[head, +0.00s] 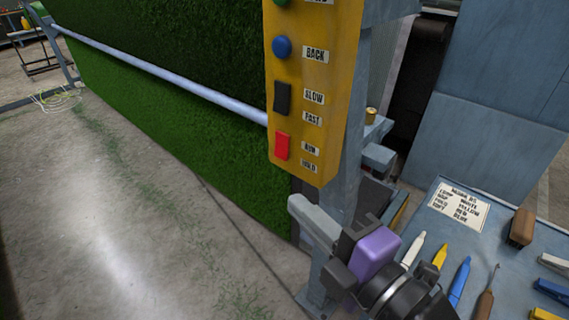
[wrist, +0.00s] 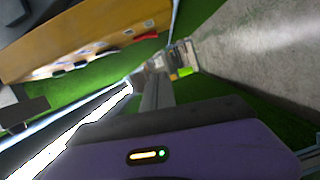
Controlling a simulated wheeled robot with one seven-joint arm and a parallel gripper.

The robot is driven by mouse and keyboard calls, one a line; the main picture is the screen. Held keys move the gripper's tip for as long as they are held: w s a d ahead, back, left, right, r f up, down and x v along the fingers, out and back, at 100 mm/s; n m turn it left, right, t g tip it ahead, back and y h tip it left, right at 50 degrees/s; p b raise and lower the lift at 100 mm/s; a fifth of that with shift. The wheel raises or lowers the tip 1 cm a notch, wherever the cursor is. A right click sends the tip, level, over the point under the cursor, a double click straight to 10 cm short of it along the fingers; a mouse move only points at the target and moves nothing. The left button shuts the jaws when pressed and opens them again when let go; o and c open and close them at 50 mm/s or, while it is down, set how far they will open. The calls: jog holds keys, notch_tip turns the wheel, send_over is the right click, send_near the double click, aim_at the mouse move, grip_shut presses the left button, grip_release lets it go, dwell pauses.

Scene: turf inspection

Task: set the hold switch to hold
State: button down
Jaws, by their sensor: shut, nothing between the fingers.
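The hold switch (head: 282,146) is a red rocker near the bottom of the yellow control panel (head: 335,100), beside labels reading RUN above and HOLD below. I cannot tell which way it is tipped. It also shows as a red strip in the wrist view (wrist: 146,36), on the panel's face at the upper left. My gripper (head: 296,204) has grey fingers and a purple body. It is shut and empty, below the panel's lower edge and apart from the switch. In the wrist view its fingers (wrist: 157,82) run up the middle.
Above the red switch are a black SLOW/FAST rocker (head: 282,98) and a blue BACK button (head: 282,47). A pale rail (head: 165,76) crosses in front of the green turf (head: 130,120). A blue-grey table (head: 510,235) with markers and tools stands at right. Open floor lies left.

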aim_at(281, 146)
jog(key=w+a+p, duration=0.1)
jog(key=w, duration=0.2)
jog(key=w+a+p, duration=0.1)
jog(key=w, duration=0.3)
jog(key=w+a+p, duration=0.1)
jog(key=w+p, duration=0.1)
jog(key=w, duration=0.2)
jog(key=shift+a+f, duration=0.35)
jog(key=shift+a, duration=0.05)
